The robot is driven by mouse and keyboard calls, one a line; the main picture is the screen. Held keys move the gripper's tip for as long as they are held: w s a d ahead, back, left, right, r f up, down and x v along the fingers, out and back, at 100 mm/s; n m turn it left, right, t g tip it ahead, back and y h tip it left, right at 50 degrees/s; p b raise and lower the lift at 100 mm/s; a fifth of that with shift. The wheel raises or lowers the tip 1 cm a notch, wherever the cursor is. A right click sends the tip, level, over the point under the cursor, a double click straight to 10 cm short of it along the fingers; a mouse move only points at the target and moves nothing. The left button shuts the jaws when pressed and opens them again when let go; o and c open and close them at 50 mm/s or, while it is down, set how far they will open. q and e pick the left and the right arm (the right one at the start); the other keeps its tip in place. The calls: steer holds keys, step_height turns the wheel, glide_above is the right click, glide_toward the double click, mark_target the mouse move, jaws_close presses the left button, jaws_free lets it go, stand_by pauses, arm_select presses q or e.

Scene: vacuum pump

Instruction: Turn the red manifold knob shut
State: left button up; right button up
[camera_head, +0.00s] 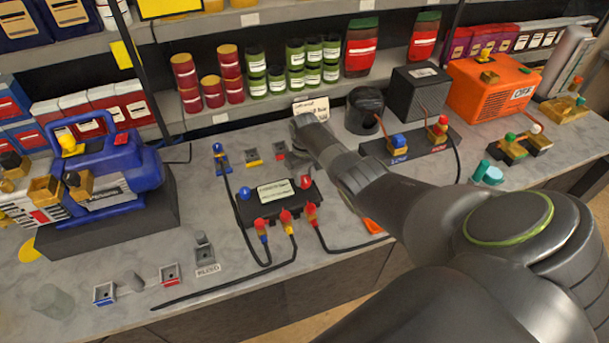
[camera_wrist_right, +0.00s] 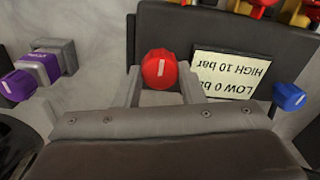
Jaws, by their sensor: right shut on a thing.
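The manifold (camera_head: 275,213) is a black block with a pale label on the bench, with a red knob (camera_head: 306,182) on its right and a blue knob (camera_head: 244,193) on its left. In the right wrist view the red knob (camera_wrist_right: 159,70) sits between the two grey fingers of my right gripper (camera_wrist_right: 160,86), which is shut on it. The knob's white mark points along the fingers. The blue knob (camera_wrist_right: 289,97) and the label (camera_wrist_right: 232,75) also show there, the label upside down. In the head view my right gripper (camera_head: 303,172) is mostly dark and small. My left gripper is out of view.
Hoses with red and yellow fittings (camera_head: 287,218) run from the manifold's front. A blue pump (camera_head: 110,180) stands on the left. A black rail (camera_head: 410,146) and an orange unit (camera_head: 492,88) stand at the right. Small fittings lie on the bench behind the manifold.

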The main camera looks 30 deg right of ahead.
mark_target(305, 178)
steer(key=o, duration=1)
steer(key=shift+r, duration=0.1)
steer(key=shift+r, duration=0.25)
step_height(305, 178, up, 17)
steer(key=shift+f+b, duration=0.1)
steer(key=shift+b, duration=1)
